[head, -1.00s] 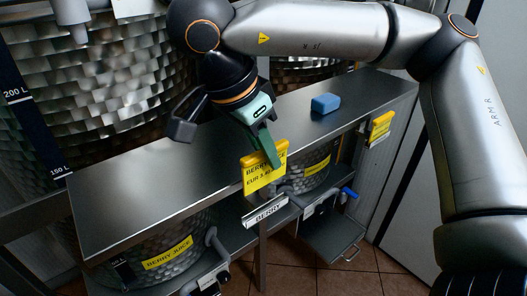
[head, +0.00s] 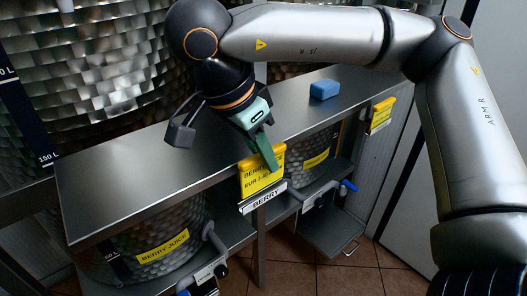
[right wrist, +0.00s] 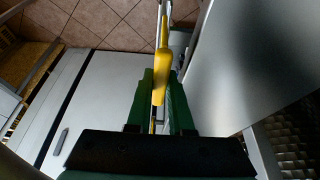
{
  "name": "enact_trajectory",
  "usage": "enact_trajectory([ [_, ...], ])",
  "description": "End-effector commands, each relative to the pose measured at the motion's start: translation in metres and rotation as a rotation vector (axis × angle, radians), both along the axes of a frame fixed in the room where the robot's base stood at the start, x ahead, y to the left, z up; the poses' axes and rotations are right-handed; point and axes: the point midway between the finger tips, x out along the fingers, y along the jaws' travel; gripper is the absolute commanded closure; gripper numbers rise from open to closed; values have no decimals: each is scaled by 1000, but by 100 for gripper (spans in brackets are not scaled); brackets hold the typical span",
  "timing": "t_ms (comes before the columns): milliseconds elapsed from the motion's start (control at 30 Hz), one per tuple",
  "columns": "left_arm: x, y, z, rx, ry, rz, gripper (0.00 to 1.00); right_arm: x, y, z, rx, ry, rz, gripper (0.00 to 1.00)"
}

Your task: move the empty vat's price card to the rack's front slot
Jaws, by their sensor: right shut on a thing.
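My right gripper (head: 268,150) has green fingers and is shut on a yellow price card (head: 261,176) reading "BERRY" and a EUR price. The card hangs upright at the counter's front edge, just above a white "BERRY" label strip (head: 263,198); I cannot tell whether they touch. In the right wrist view the card (right wrist: 161,72) shows edge-on between the fingers (right wrist: 160,95). A vat with a yellow "BERRY JUICE" label (head: 162,246) stands below the counter at left. Another vat (head: 315,150) is behind the card to the right. My left gripper is not in view.
A blue block (head: 324,90) lies on the steel counter (head: 140,180). Another yellow card (head: 381,115) hangs at the counter's right end. Taps with blue handles (head: 348,185) jut out below. A tray (head: 335,235) with a handle sits low at right.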

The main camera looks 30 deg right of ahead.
Motion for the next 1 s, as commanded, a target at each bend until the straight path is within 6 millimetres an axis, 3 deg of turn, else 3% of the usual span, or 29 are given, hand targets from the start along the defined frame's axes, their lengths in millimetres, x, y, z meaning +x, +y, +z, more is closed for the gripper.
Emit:
enact_trajectory([
  [533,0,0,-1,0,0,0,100,0,0,-1,0,0,-1,100],
  [1000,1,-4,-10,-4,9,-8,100,0,0,-15,-1,0,-1,100],
])
